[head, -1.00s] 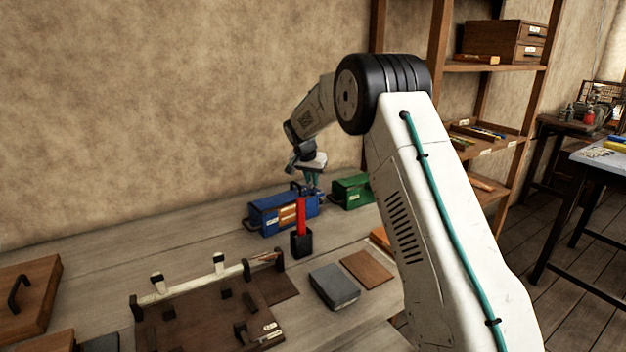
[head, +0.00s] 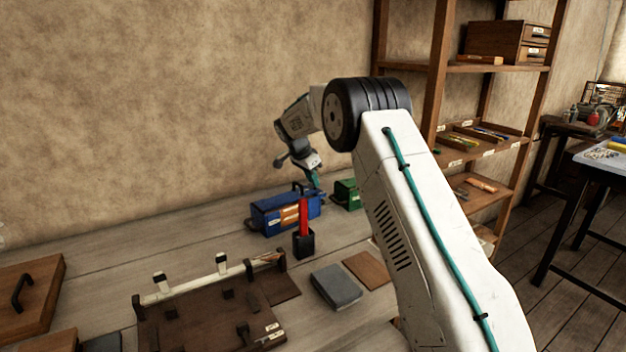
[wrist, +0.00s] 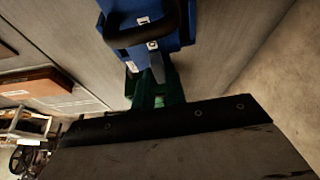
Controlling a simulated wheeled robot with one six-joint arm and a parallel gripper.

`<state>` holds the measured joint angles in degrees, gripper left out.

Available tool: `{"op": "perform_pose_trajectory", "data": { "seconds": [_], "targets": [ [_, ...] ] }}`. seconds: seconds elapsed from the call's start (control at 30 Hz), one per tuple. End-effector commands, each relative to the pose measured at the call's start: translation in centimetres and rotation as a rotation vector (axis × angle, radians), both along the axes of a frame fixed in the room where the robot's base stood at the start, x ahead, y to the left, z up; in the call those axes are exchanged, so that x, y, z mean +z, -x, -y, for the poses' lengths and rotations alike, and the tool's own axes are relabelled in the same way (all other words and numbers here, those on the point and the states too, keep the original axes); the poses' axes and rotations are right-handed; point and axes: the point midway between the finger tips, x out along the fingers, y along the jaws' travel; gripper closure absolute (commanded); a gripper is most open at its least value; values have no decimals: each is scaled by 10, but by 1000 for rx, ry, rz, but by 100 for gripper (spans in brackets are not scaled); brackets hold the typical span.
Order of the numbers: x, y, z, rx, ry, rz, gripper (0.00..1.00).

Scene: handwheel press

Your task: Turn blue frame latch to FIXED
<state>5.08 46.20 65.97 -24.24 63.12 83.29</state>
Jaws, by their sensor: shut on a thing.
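The blue frame (head: 275,214) is a box-like block with a dark handle on top, standing on the bench near the wall. In the wrist view the blue frame (wrist: 172,38) fills the top middle, with its black handle and small white labels. My gripper (head: 318,190) is at the frame's right end. In the wrist view its green fingers (wrist: 154,80) are closed around a small grey latch lever (wrist: 157,66) at the frame's edge. The latch's markings are too small to read, so its setting cannot be told.
A green box (head: 346,193) stands just right of the blue frame. A black holder with a red upright piece (head: 303,218) stands in front. A brown fixture board (head: 205,325), a grey block (head: 337,287) and a shelf (head: 490,145) are nearby.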

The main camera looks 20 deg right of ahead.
Motion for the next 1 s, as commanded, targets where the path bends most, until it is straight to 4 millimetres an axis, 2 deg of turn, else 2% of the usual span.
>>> {"op": "perform_pose_trajectory", "data": {
  "seconds": [0.33, 0.37, 0.4, 0.43, 0.77, 1.0],
  "targets": [
    [0, 0, -1, -2, -1, 0, 100],
    [0, 0, -1, -2, -1, 0, 82],
    [0, 0, -1, -2, -1, 0, 71],
    [0, 0, -1, -2, -1, 0, 65],
    [4, 0, -1, -2, 0, 1, 65],
    [38, 2, -15, -1, 0, 4, 65]
  ]
}}
